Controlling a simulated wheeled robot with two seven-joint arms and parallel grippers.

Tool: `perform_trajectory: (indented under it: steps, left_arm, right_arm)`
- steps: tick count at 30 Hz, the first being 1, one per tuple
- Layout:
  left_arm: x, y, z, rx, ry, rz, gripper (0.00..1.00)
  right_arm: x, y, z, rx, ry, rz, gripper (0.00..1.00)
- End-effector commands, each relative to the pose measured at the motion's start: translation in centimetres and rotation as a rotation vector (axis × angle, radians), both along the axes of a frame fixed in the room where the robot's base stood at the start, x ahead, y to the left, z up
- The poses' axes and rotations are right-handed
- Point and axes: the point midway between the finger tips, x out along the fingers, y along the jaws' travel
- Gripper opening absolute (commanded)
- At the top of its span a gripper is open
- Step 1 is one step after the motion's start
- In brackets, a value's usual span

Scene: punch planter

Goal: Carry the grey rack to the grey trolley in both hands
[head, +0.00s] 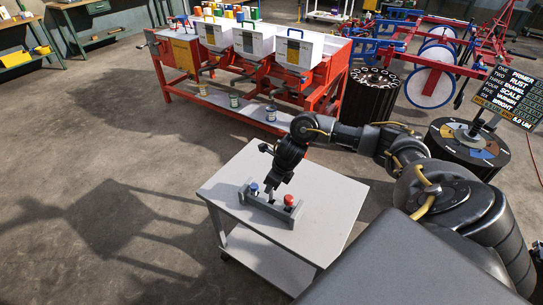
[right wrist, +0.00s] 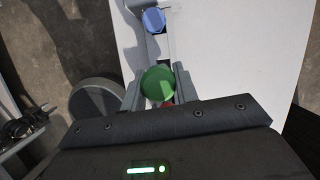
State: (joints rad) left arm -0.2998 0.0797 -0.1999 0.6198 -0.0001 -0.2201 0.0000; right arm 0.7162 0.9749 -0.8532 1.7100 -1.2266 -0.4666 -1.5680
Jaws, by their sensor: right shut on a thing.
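The grey rack (head: 268,207) is a low, long holder on the top of the light grey trolley (head: 325,205). A blue-topped piece (head: 253,188) stands at its left and a red-topped piece (head: 288,199) at its right. My right gripper (head: 272,190) reaches down to the rack between these two. In the right wrist view its fingers (right wrist: 160,88) are closed on either side of a green-topped piece (right wrist: 158,84), with the blue-topped piece (right wrist: 154,20) beyond. The green top is hidden in the head view. My left gripper is not in view.
A red-framed bench (head: 240,110) with white bins stands behind the trolley. A dark drum (head: 372,92) and a round dark stand (head: 470,145) are at the right. A work table (head: 25,62) is at the far left. The floor left of the trolley is clear.

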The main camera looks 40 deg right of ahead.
Motion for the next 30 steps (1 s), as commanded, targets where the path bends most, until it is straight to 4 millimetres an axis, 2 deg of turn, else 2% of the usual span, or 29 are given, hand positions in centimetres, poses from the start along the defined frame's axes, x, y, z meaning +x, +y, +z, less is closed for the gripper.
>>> perform_trajectory:
  steps: [11,30]
  left_arm:
    - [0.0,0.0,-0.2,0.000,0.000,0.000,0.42]
    - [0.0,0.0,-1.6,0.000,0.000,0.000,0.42]
  right_arm:
    - [0.0,0.0,-0.1,0.000,0.000,0.000,0.04]
    - [0.0,0.0,-1.7,0.000,0.000,0.000,0.04]
